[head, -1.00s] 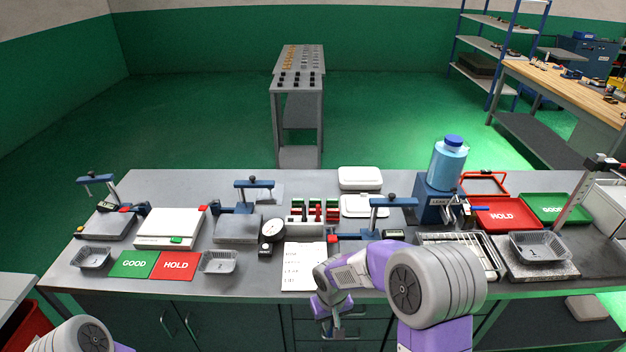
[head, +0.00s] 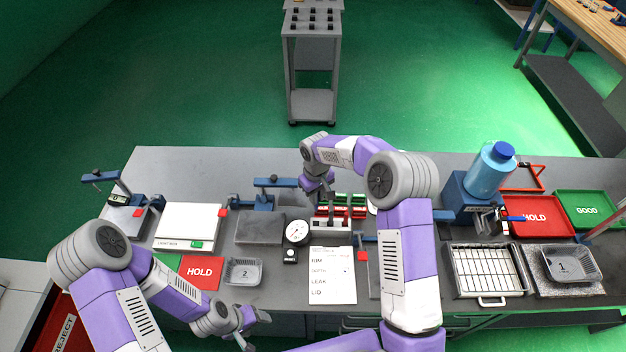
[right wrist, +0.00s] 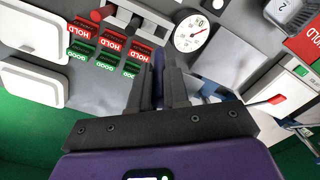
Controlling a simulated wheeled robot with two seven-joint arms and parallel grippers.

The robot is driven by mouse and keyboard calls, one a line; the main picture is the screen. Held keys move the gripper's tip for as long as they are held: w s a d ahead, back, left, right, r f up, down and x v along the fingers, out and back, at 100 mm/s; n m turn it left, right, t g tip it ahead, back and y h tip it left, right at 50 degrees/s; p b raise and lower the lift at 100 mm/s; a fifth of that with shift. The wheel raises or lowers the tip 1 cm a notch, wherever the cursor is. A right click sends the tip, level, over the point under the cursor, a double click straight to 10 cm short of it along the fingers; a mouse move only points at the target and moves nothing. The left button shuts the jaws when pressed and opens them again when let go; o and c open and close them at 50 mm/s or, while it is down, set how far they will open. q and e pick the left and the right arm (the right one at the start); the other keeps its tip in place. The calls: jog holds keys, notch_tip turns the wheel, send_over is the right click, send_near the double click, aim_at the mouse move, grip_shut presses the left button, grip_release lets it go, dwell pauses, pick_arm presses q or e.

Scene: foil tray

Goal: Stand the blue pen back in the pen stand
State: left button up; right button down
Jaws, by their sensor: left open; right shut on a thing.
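A slim blue thing, apparently the blue pen (right wrist: 158,62), shows between the fingers of my right gripper (right wrist: 160,62) in the right wrist view. That gripper is shut on it; the fingers hide most of it. In the head view my right gripper (head: 322,194) is above the back of the bench, just behind the small red and green blocks. The white block with red and dark upright pieces, apparently the pen stand (head: 328,224), is in front of it; it also shows at the top of the right wrist view (right wrist: 150,13). My left gripper (head: 254,330) is open and empty at the front edge.
A dial gauge (head: 297,232) stands left of the stand, and a written sheet (head: 332,278) lies in front. Red and green HOLD/GOOD blocks (right wrist: 112,45) are beside the stand. A blue clamp (head: 275,183) stands to the left. A blue bottle (head: 490,172) stands at right.

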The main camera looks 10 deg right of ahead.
aim_at(316, 210)
jog(key=shift+s+f+b, duration=0.3)
jog(key=shift+f+b, duration=0.05)
jog(key=shift+f, duration=0.15)
jog(key=shift+w+f+b, duration=0.1)
jog(key=shift+f+b, duration=0.4)
jog(key=shift+f, duration=0.45)
jog(key=shift+f+b, duration=1.25)
jog(key=shift+f, duration=1.4)
jog(key=shift+f+b, duration=1.05)
jog(key=shift+f, duration=0.25)
jog(key=shift+f+b, duration=0.45)
jog(key=shift+b, duration=0.05)
jog(key=c, duration=1)
grip_release()
jog(key=shift+c, duration=0.2)
jog(key=shift+r, duration=0.1)
